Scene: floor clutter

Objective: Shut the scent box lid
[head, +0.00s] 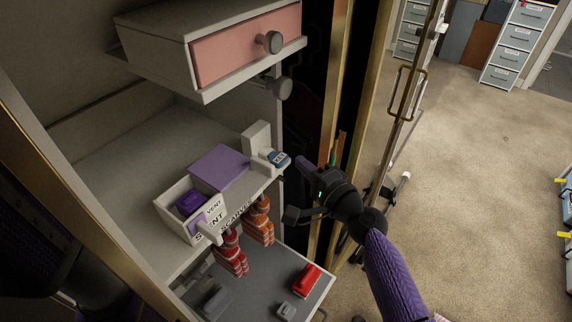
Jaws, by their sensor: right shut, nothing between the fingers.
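A small white box (172,217) with black lettering, partly readable as "VENT" and "SCENT", stands on the shelf at the front left. It is open at the top and a dark purple item (190,202) shows inside. A flat purple panel (222,167) lies right behind it; I cannot tell whether this is the box's lid. My right gripper (302,190) is shut and empty, to the right of the shelf edge and apart from the box. My left gripper is not in view.
A pink-fronted drawer (230,52) juts out above. Gold-edged door frames (358,110) stand close behind my right gripper.

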